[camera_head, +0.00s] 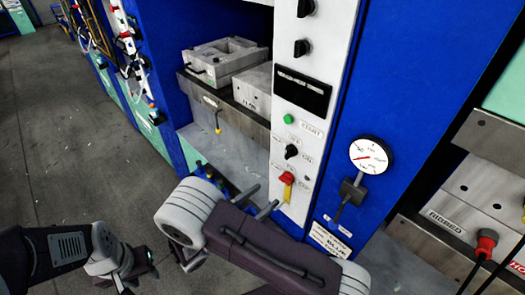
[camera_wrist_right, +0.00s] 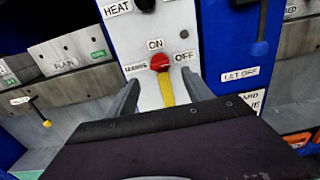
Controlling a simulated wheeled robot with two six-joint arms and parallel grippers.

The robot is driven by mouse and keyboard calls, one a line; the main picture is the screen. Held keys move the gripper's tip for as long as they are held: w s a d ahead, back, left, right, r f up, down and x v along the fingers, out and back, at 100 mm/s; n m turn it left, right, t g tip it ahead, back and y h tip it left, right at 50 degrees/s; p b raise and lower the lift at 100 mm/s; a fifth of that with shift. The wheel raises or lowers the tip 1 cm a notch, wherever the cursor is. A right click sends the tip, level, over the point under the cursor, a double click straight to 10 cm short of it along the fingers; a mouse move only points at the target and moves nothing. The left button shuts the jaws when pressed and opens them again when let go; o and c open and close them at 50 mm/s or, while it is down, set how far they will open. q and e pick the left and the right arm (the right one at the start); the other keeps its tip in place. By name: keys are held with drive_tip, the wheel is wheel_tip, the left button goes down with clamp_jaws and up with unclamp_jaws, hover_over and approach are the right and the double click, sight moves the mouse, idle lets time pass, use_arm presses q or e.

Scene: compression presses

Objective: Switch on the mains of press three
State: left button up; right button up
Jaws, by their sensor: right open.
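The mains switch (camera_head: 287,180) is a red knob with a yellow bar hanging down from it, low on the white control panel (camera_head: 305,100). In the right wrist view the mains switch (camera_wrist_right: 160,63) has ON above it, OFF to its right and a mains label to its left. My right gripper (camera_head: 266,197) is open and empty, just in front of the switch. In the right wrist view its fingers (camera_wrist_right: 163,95) stand either side of the yellow bar, apart from it. My left arm is at lower left; its gripper (camera_head: 138,268) is partly visible, its fingers unclear.
Above the switch are a black rotary knob (camera_head: 291,152), a green start button (camera_head: 288,119) and a dark display (camera_head: 302,93). A pressure gauge (camera_head: 370,155) and a lever (camera_head: 349,195) are on the blue frame to the right. Metal moulds (camera_head: 222,60) sit to the left.

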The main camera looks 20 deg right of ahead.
sight(283, 181)
drive_tip(key=p+x, duration=0.4)
drive_tip(key=x, duration=0.4)
drive_tip(key=shift+d+r, duration=0.2)
drive_tip(key=shift+w+d, duration=0.1)
use_arm(q)
drive_tip(key=r, duration=0.4)
drive_tip(key=shift+s+a+r, duration=0.15)
drive_tip(key=shift+s+a, duration=0.05)
drive_tip(key=shift+s, duration=0.15)
use_arm(e)
clamp_jaws()
use_arm(q)
drive_tip(key=shift+w, duration=0.1)
